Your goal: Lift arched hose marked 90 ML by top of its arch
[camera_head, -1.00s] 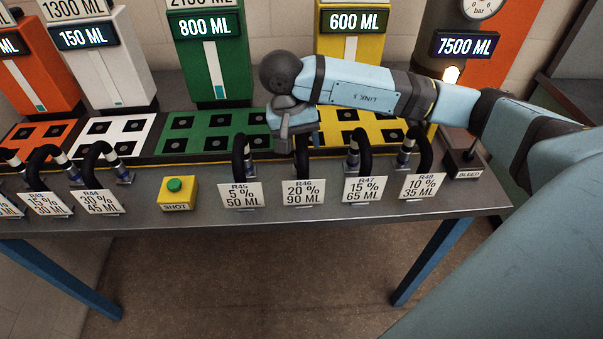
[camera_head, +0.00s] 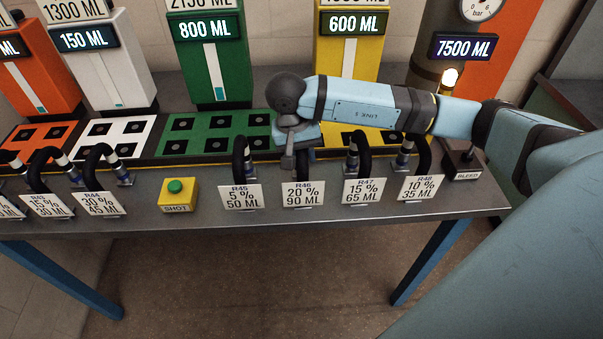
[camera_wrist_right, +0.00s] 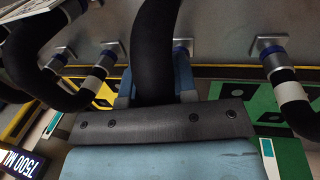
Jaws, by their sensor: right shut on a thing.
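The card reading R46, 20 %, 90 ML (camera_head: 303,194) stands at the front of the bench. The arched black hose behind it is mostly hidden by my right gripper (camera_head: 293,150) in the head view. In the right wrist view, a thick black hose (camera_wrist_right: 156,45) runs between the blue fingers of my right gripper (camera_wrist_right: 155,88), which is shut on it. Whether the hose's feet are clear of the bench cannot be told. My left gripper is in neither view.
Close neighbours are the 50 ML hose (camera_head: 239,158) on the left and the 65 ML hose (camera_head: 363,155) on the right. The 35 ML hose (camera_head: 424,155) stands further right. A yellow box with a green button (camera_head: 177,194) is at the left front. Coloured dispensers stand behind.

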